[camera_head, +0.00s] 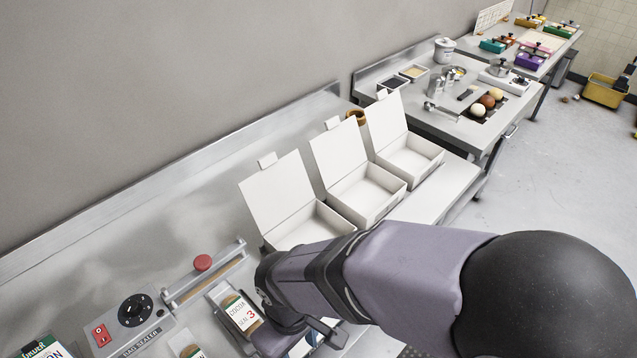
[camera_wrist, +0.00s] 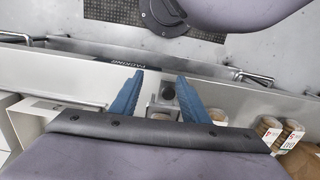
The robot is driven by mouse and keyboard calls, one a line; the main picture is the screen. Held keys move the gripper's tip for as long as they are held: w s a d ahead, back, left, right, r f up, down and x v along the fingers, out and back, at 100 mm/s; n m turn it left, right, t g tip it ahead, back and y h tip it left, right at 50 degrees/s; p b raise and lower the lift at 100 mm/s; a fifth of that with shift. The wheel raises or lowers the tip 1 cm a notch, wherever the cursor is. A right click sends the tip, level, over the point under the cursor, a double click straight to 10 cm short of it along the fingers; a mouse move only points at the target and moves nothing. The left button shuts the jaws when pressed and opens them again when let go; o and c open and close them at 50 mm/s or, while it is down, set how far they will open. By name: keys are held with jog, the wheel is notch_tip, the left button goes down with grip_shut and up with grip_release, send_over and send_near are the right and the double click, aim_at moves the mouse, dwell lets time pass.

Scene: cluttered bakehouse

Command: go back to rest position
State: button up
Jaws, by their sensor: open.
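My gripper (camera_wrist: 160,92) is open in the wrist view, with its two blue fingers apart and no object held between them. Behind the fingers lies a grey metal bench edge with a dark label strip. In the head view my arm reaches in from the lower right over the front of the steel bench (camera_head: 150,215). The arm hides part of the bench, and my fingers are not clearly visible there.
Three open white boxes (camera_head: 308,228) stand along the bench beside my arm. Another worktable (camera_head: 420,118) with dough balls and tins stands farther back.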

jog(key=w+d+m, duration=0.2)
jog(key=d+m, duration=0.2)
jog(key=d, duration=0.5)
jog(key=w+d+r+m, duration=0.1)
jog(key=w+d+m, duration=0.2)
jog(key=d, duration=0.6)
jog(key=shift+w+d+m, duration=0.3)
jog(key=shift+d+m, duration=0.05)
jog(key=shift+m, duration=0.85)
